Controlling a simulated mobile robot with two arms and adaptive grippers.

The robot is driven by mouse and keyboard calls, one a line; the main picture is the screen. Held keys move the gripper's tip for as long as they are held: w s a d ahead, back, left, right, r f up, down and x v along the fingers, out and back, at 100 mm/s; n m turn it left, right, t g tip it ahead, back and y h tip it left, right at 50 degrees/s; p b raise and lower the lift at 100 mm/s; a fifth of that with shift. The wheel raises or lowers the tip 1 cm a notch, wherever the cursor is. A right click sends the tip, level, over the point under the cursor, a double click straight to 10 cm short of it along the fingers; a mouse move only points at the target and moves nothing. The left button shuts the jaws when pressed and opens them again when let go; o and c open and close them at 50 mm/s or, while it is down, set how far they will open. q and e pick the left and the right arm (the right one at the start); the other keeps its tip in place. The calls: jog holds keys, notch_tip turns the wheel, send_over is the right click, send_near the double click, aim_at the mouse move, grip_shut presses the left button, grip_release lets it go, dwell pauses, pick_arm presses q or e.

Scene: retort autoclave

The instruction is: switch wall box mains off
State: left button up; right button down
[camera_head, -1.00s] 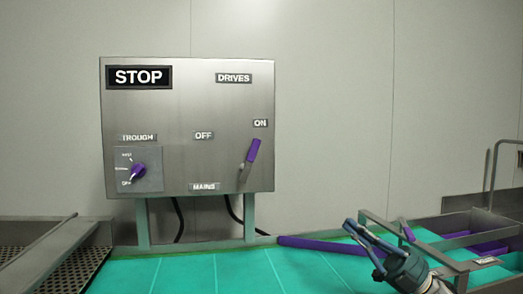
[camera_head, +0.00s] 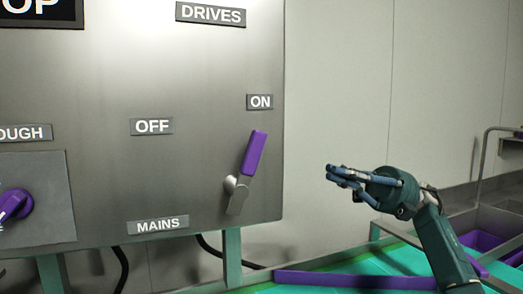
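The wall box (camera_head: 190,85) is a grey metal panel filling the left half of the view. Its mains lever (camera_head: 255,153) has a purple handle and a grey pivot, and it points up, leaning slightly right, toward the ON label (camera_head: 260,102). The OFF label (camera_head: 152,126) is to the left of the lever, and the MAINS label (camera_head: 157,225) is below. My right gripper (camera_head: 332,174) is to the right of the lever, apart from it, with its fingers pointing left. Its fingers look close together, but their gap is unclear. My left gripper is not in view.
A purple rotary knob (camera_head: 14,205) on the TROUGH plate is at the left edge. Below the box are a green surface (camera_head: 385,260) and a purple bar (camera_head: 350,279). Grey metal trays with purple parts stand at the right. The wall right of the box is clear.

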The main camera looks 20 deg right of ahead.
jog(key=p, duration=0.2)
send_near(263, 148)
jog(key=x, duration=0.1)
jog(key=p+x, duration=0.1)
jog(key=x, duration=0.1)
jog(key=p+x, duration=0.1)
jog(key=x, duration=0.1)
jog(key=shift+w+r, duration=0.15)
jog(key=shift+w, duration=0.2)
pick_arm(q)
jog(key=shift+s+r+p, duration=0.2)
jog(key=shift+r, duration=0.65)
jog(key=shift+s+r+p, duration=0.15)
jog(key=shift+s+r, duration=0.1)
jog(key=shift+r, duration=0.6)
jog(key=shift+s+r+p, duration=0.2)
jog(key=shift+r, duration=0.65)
pick_arm(e)
jog(key=shift+x, duration=0.8)
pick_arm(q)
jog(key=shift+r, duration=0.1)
